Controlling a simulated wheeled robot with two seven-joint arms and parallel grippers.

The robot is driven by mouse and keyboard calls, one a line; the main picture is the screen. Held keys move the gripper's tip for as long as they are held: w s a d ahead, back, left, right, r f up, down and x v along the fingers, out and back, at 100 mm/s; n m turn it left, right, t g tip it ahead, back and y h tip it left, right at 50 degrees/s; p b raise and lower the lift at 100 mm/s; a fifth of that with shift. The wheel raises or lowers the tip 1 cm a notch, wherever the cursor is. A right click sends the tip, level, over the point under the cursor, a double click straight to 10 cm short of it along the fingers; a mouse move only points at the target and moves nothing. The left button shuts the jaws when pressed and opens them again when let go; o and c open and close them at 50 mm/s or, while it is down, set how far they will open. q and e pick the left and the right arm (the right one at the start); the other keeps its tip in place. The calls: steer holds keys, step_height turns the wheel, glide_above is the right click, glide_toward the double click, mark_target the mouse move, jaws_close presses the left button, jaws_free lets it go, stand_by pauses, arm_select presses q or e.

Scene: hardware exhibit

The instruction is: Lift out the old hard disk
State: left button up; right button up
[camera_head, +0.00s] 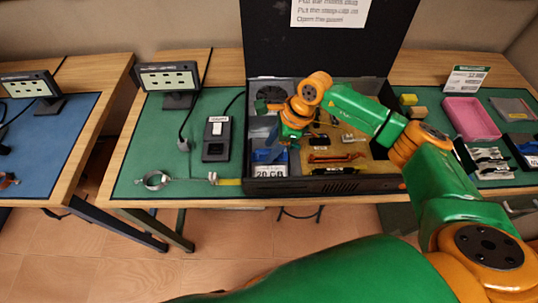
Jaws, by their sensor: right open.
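The open computer case (330,186) stands on the green mat with its black lid (330,50) raised behind it. In its front left corner lies a drive with a white label (270,171) that seems to read 20 GB, likely the old hard disk. A blue piece (268,155) lies just behind the label. My right gripper (285,141) is open and points down inside the case, just behind and right of the blue piece. Its fingertips are small and partly hidden, so I cannot tell whether they touch anything. My left gripper is not in view.
A black box with a switch (216,138), a monitor (168,80) and a wrist strap (157,180) are left of the case. Right of it are a pink tray (470,119), yellow blocks (411,105) and dark parts (490,163). My right arm crosses the case's right side.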

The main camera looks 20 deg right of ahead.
steer(key=shift+s+r, duration=0.1)
steer(key=shift+s, duration=0.05)
jaws_close()
steer(key=shift+w+r, duration=0.2)
steer(key=shift+r, duration=0.05)
step_height(320, 180, up, 10)
steer(key=b, duration=0.2)
steer(key=shift+f, duration=0.25)
